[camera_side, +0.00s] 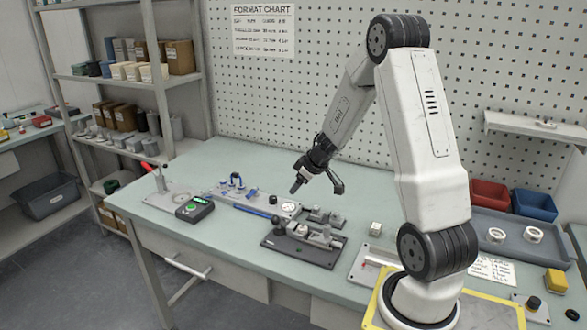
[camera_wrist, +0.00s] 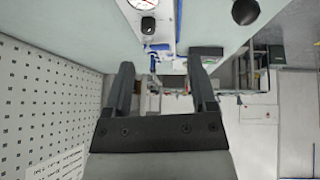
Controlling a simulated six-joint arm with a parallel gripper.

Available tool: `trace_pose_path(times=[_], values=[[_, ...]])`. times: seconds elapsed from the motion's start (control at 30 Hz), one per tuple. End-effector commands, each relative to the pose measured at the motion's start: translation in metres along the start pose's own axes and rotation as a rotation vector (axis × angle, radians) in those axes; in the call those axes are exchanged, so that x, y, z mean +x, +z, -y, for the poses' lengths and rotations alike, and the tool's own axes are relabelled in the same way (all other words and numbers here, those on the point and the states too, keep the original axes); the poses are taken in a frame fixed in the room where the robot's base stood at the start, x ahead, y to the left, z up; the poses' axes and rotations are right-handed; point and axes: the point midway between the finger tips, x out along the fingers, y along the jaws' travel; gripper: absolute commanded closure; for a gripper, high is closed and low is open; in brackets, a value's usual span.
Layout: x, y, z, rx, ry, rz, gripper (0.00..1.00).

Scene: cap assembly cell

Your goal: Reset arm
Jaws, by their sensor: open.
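My gripper (camera_side: 317,185) is above the middle of the pale green workbench (camera_side: 215,160) in the side view. Its two dark fingers are spread apart and nothing is between them. In the wrist view my gripper (camera_wrist: 160,85) also shows open and empty, with the bench surface beyond the fingertips. It appears clear of the fixtures below it.
A dark fixture plate (camera_side: 285,250) with metal parts sits below my gripper. A green-faced device (camera_side: 195,208) and a red-handled lever (camera_side: 150,165) stand left. A grey tray (camera_side: 475,225) with white rings, red bin (camera_side: 490,194) and blue bin (camera_side: 535,204) are right.

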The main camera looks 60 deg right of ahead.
Motion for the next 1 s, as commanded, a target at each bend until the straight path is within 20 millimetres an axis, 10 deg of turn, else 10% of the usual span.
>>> trace_pose_path(times=[0.47,1.0], values=[[-0.015,-0.043,0.076,0.0,0.101,-0.048,0.27],[-0.043,-0.025,0.173,0.025,0.1,0.077,0.27]])
